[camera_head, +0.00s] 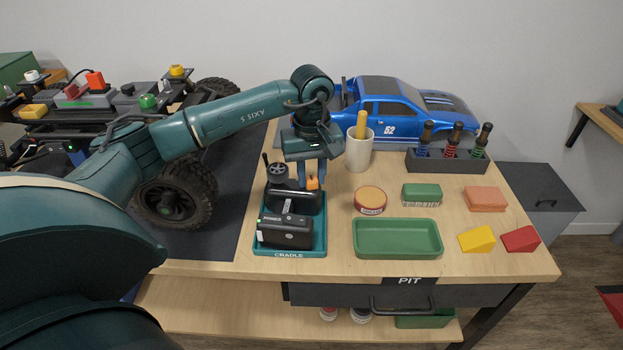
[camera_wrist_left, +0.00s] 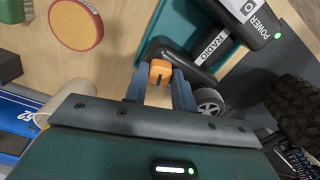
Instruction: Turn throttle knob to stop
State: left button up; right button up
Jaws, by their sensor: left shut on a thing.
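The black radio controller (camera_head: 285,233) lies in the teal cradle (camera_head: 289,254) near the table's front left. It has a small wheel (camera_head: 277,173), and the wrist view shows "RADIO" and "POWER" labels with a lit green light. An orange knob (camera_head: 313,183) sits at its far right side. In the left wrist view the knob (camera_wrist_left: 160,69) shows a dark mark on its face. My left gripper (camera_head: 312,180) reaches down from above, its blue fingers shut on the orange knob. The fingers partly hide the knob's sides. My right gripper is not in view.
A cream cup (camera_head: 359,153) stands close right of my left gripper, with a blue car body (camera_head: 395,105) behind. A round orange-topped tin (camera_head: 370,199) and green tray (camera_head: 397,239) lie to the right. The crawler chassis (camera_head: 110,105) is at left under my arm.

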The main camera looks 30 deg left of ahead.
aim_at(312, 179)
pick_arm(q)
jog(key=shift+m+b, duration=0.7)
jog(key=shift+m, duration=1.1)
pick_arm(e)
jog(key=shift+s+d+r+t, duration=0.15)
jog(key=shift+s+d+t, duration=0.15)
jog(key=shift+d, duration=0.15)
pick_arm(q)
jog(key=o, duration=1)
notch_tip(312, 179, up, 13)
jog(key=shift+r, duration=0.1)
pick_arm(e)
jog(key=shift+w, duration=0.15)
pick_arm(q)
jog(key=shift+p, duration=0.3)
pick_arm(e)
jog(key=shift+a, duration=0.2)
